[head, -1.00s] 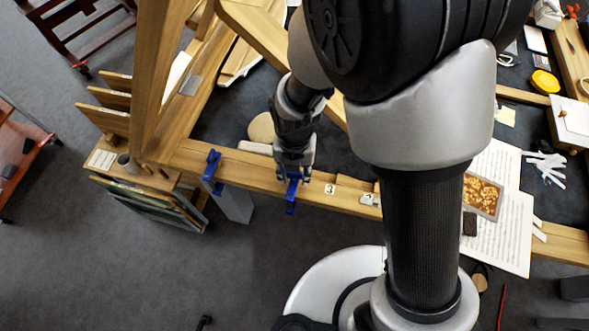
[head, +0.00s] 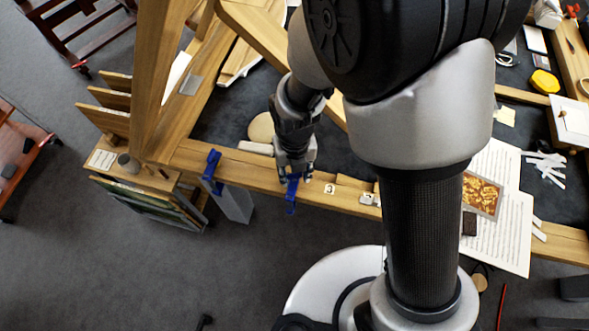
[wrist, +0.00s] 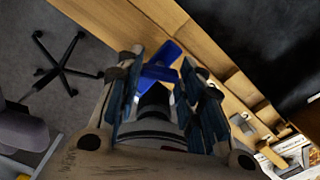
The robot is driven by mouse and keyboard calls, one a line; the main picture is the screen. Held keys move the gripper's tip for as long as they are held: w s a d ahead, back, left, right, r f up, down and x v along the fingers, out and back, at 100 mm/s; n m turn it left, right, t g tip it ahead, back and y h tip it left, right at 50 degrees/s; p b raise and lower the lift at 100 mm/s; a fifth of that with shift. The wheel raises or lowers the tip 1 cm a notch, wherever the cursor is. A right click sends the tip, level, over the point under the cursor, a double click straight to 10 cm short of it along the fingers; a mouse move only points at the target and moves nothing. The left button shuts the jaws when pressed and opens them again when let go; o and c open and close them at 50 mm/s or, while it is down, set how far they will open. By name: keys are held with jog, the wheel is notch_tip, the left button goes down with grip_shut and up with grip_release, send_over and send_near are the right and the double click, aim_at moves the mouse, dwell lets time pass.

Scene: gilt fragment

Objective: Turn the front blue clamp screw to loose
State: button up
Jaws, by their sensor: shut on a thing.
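A blue clamp (head: 292,194) sits on the front wooden rail, to the left of the number 3 label. My gripper (head: 295,174) is over its top and shut on its screw. In the wrist view the blue clamp (wrist: 160,68) shows between and beyond my two fingers (wrist: 162,92), with its bar crossing the wood. The screw itself is mostly hidden by the fingers, so its turn angle cannot be read. A second blue clamp (head: 211,166) stands on the same rail farther left, apart from my gripper.
The wooden rail (head: 245,172) runs along the table's front edge, with small labels on it. A round tan disc (head: 262,127) lies behind my gripper. Sheet music (head: 505,235) and a gilt fragment (head: 482,195) lie to the right.

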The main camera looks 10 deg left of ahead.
jog(key=o, duration=1.1)
jog(key=shift+c, duration=0.2)
jog(key=shift+r, duration=0.15)
notch_tip(320, 180, up, 7)
jog(key=shift+r, duration=0.15)
